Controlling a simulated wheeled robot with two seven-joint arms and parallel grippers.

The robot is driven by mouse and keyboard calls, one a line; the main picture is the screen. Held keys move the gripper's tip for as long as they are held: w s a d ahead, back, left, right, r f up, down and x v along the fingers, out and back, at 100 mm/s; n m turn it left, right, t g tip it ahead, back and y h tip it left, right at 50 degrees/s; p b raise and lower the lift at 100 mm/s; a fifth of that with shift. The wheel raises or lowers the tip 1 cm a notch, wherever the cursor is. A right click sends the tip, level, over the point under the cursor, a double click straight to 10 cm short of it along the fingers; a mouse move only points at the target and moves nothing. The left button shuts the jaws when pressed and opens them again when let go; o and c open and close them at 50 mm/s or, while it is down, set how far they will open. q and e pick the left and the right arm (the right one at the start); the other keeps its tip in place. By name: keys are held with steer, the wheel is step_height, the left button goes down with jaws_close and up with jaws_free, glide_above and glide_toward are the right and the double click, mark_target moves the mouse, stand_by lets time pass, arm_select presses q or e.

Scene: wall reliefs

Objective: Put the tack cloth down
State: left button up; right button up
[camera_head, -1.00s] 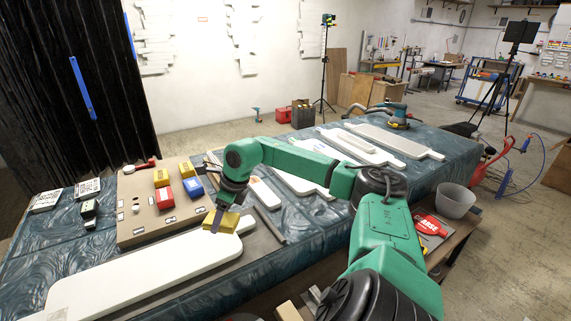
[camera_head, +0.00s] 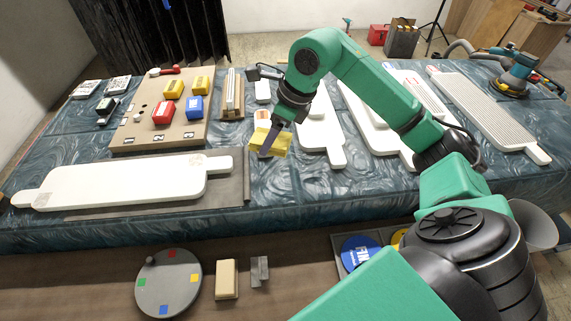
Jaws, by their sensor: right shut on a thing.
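The yellow tack cloth (camera_head: 281,144) is in the jaws of my right gripper (camera_head: 270,139). My right arm reaches in from the right, and the gripper points down. The cloth is over the blue-green table cover, right of the white panel (camera_head: 125,182) and its grey mat (camera_head: 236,188). I cannot tell whether the cloth touches the cover or hangs just above it. My left gripper is not in view.
A brown board (camera_head: 137,127) at the back left carries yellow, red and blue blocks. Other white panels (camera_head: 334,146) lie behind and right of the gripper. A lower shelf in front holds a round grey disc (camera_head: 167,283) and a beige block (camera_head: 227,279). The cover in front of the gripper is bare.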

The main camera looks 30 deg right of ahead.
glide_above(270, 184)
steer(key=s, duration=0.1)
step_height(270, 184, down, 6)
steer(key=f, duration=0.3)
steer(key=f+p, duration=0.1)
steer(key=f, duration=0.6)
steer(key=shift+d, duration=0.4)
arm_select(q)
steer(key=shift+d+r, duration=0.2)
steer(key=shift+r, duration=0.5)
arm_select(e)
steer(key=shift+d+f, duration=0.1)
steer(key=shift+f, duration=0.1)
steer(key=o, duration=0.8)
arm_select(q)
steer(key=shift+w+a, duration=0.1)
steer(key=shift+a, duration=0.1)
arm_select(e)
steer(key=o, duration=0.4)
steer(key=shift+c, duration=0.2)
steer(key=shift+r, duration=0.1)
steer(key=shift+r, duration=0.2)
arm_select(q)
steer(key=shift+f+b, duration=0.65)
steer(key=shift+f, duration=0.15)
arm_select(e)
steer(key=v, duration=1.1)
steer(key=shift+s+r, duration=0.2)
steer(key=shift+r, duration=0.1)
